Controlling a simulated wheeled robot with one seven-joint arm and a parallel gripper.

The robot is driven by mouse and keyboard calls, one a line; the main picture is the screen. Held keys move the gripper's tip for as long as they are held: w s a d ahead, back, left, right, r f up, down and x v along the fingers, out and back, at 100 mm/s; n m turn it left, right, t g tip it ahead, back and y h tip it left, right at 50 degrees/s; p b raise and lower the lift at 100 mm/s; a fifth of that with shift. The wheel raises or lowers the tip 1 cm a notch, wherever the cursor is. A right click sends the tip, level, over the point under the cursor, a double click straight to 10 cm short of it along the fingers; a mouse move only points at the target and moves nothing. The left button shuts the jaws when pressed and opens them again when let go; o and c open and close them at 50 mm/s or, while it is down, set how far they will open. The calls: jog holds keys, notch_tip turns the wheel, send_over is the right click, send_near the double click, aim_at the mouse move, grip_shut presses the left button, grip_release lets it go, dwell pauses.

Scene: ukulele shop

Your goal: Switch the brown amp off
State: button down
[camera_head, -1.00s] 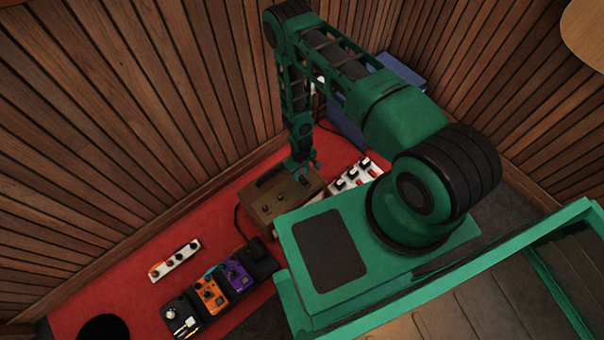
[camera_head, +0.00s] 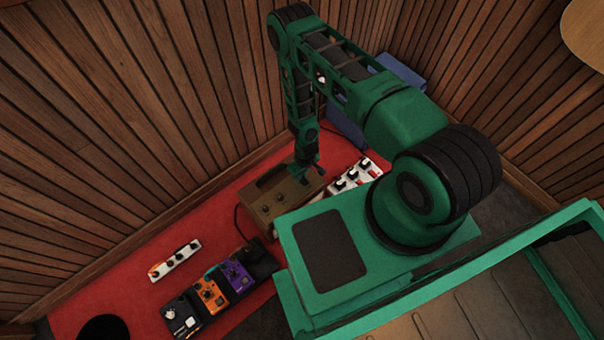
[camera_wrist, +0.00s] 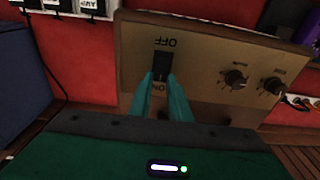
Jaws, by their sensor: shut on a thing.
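The brown amp (camera_head: 268,187) stands on the red mat, with knobs on its panel. In the wrist view its tan panel (camera_wrist: 205,68) appears upside down, with a black power switch (camera_wrist: 163,64) between the words OFF, above, and ON, below. My gripper (camera_wrist: 161,78) has both teal fingertips close together at the lower, ON side of the switch, shut on it. In the head view my gripper (camera_head: 303,174) is at the right end of the amp, and the switch cannot be made out there. Which way the switch is tipped is unclear.
A white pedal unit (camera_head: 353,177) lies close right of the amp, and a blue box (camera_head: 346,126) stands behind. Several pedals (camera_head: 215,292) and a small white strip (camera_head: 174,260) lie at the front left. Slatted wooden walls close the corner.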

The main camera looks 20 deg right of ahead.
jog(key=shift+s+d+t+y, duration=0.25)
jog(key=shift+s+t+y, duration=0.05)
jog(key=shift+t, duration=0.6)
jog(key=c, duration=1.7)
grip_release()
jog(key=shift+o, duration=0.3)
jog(key=shift+r, duration=0.1)
jog(key=a+v, duration=0.1)
jog(key=v, duration=0.9)
jog(key=shift+s+d+r, duration=0.15)
jog(key=shift+d+r, duration=0.15)
jog(key=shift+d, duration=0.2)
